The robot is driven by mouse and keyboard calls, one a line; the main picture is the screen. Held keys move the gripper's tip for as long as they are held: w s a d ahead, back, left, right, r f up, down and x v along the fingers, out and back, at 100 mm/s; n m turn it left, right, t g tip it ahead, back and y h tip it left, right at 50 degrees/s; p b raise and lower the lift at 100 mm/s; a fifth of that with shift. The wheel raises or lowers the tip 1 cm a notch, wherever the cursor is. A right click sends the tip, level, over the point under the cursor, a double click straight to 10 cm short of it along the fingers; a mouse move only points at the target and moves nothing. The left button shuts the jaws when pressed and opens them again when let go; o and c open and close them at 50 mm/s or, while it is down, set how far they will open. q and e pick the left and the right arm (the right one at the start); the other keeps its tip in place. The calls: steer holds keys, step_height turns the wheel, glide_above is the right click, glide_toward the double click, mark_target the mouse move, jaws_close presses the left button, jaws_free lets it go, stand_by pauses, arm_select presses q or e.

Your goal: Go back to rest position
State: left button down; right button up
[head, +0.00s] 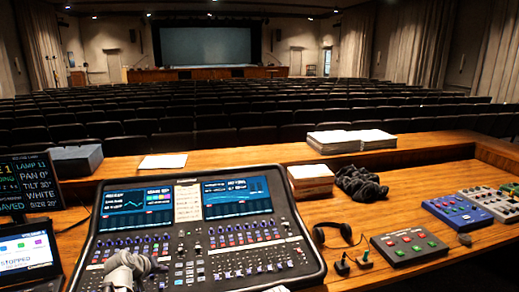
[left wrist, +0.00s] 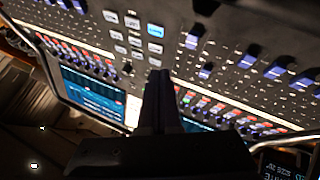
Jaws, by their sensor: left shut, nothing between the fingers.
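My left gripper (head: 137,266) shows as a pale grey shape low in the head view, over the lower left part of the mixing console (head: 303,274). In the left wrist view, the dark fingers of my left gripper (left wrist: 160,78) are together, with nothing between them. Behind them in that view the console (left wrist: 130,70) shows its faders, lit buttons and screens. I cannot tell whether the fingertips touch it. My right gripper is in neither view.
Left of the console stand a dark text display (head: 28,185) and a smaller screen (head: 27,254). To the right lie headphones (head: 332,234), a black cloth bundle (head: 360,184), a red-buttoned box (head: 409,246) and a blue pedal box (head: 457,214). Paper stacks (head: 350,141) lie behind.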

arm_select(q)
steer(key=s+d+f+m+g, duration=0.1)
steer(key=d, duration=0.2)
steer(key=s+d+m, duration=0.1)
steer(key=s+d, duration=0.1)
steer(key=d, duration=0.2)
steer(key=s+d+f+g, duration=0.1)
steer(key=d, duration=0.3)
steer(key=shift+s+d+f+m+g+h, duration=0.15)
steer(key=shift+s+f+m+g+h, duration=0.15)
steer(key=shift+s+f+m+h, duration=0.1)
steer(key=s+d+f+m+g+y, duration=0.1)
steer(key=s+d+m+g+y, duration=0.1)
steer(key=s+d, duration=0.5)
steer(key=s+d+f+m+g+y, duration=0.1)
steer(key=s+d+m+g, duration=0.3)
steer(key=s+d, duration=0.4)
steer(key=s+y, duration=0.1)
steer(key=s, duration=0.3)
steer(key=shift+s+d+f, duration=0.15)
steer(key=shift+s+f, duration=0.2)
steer(key=shift+f, duration=0.05)
